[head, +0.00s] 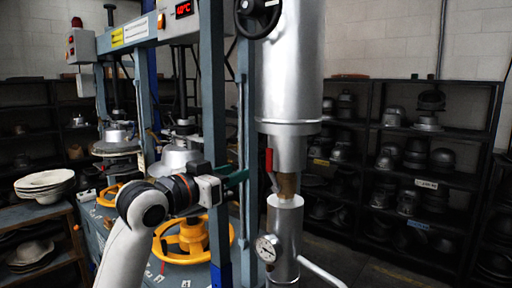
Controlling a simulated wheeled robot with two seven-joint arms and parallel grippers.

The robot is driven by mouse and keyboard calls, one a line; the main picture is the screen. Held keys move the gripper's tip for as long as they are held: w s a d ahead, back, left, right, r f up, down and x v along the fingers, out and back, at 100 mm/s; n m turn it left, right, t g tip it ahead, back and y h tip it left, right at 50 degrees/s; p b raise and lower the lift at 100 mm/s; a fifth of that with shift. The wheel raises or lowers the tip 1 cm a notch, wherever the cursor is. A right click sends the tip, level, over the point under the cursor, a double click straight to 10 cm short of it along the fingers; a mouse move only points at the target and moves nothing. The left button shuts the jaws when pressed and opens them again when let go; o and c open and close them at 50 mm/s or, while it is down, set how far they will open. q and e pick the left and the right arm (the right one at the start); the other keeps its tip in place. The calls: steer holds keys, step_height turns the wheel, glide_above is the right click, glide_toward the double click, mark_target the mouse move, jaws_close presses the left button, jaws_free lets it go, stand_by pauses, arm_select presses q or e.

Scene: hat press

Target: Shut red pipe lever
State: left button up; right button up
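The red lever (269,160) hangs about upright on the front of a vertical silver pipe (290,75), just below its wide section and beside a brass-coloured fitting (287,185). My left arm comes in from the lower left. My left gripper (239,178) points right, with dark green fingers just left of the lever and slightly lower in the picture. A gap shows between the fingertips and the lever. The fingers are seen edge-on, so their opening cannot be made out. My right gripper is not in view.
A round pressure gauge (268,248) sits on the lower pipe, and a black handwheel (257,15) is near the top. A blue-grey press post (214,130) stands close behind my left gripper. A yellow wheel (193,240) is below it. Dark shelves (455,180) with hat moulds line the wall.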

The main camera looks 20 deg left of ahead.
mark_target(268, 158)
arm_select(q)
steer(key=p+x, duration=0.2)
steer(key=x, duration=0.1)
steer(key=p+x, duration=0.2)
steer(key=x, duration=0.2)
steer(key=r+p+x, duration=0.1)
steer(key=p+x, duration=0.1)
steer(key=x, duration=0.2)
steer(key=shift+w+d, duration=0.1)
steer(key=shift+d, duration=0.1)
steer(key=shift+f, duration=0.1)
jaws_close()
